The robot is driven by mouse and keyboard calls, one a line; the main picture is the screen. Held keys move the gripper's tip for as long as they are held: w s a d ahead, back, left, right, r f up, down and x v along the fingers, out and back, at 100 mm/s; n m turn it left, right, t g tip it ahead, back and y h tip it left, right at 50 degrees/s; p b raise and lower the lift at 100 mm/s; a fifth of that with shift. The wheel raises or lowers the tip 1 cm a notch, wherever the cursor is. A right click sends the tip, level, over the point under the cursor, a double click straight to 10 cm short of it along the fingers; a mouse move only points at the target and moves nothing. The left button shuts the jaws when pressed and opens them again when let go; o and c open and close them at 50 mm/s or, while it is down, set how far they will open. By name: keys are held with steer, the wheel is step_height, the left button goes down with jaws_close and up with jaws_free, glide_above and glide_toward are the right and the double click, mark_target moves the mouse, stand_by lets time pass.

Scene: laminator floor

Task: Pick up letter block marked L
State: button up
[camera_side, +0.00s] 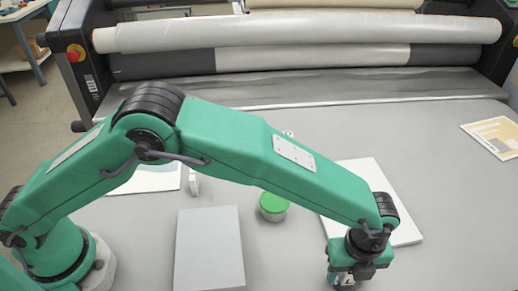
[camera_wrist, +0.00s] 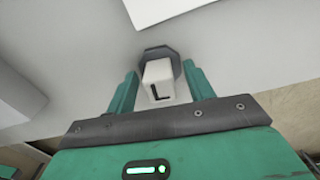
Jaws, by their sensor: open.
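The pale letter block (camera_wrist: 158,72) bears a dark L and shows in the wrist view between my two green fingers. My gripper (camera_wrist: 160,78) is open, with one finger on each side of the block. I cannot tell whether either finger touches it. A dark grey many-sided piece (camera_wrist: 153,50) shows behind or under the block; which one I cannot tell. In the side view my gripper (camera_side: 350,279) points down at the lower right, near the front picture edge. A small pale patch shows between its jaws there, mostly hidden.
A white slab (camera_side: 404,236) lies just behind my gripper. A jar with a green lid (camera_side: 273,203) and a grey box (camera_side: 210,245) stand to its left. A small white object (camera_side: 194,184) and a printed sheet (camera_side: 155,180) lie farther left. The laminator rollers (camera_side: 300,60) span the back.

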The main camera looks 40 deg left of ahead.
steer(key=shift+c, duration=0.4)
jaws_close()
steer(key=shift+r, duration=0.2)
steer(key=shift+r, duration=0.6)
steer(key=r, duration=0.3)
steer(key=shift+s+d, duration=0.1)
steer(key=shift+s, duration=0.25)
steer(key=s+d+r, duration=0.1)
steer(key=s+r, duration=0.5)
steer(key=s, duration=0.5)
steer(key=shift+d+r, duration=0.15)
steer(key=shift+r, duration=0.1)
steer(key=shift+w, duration=0.1)
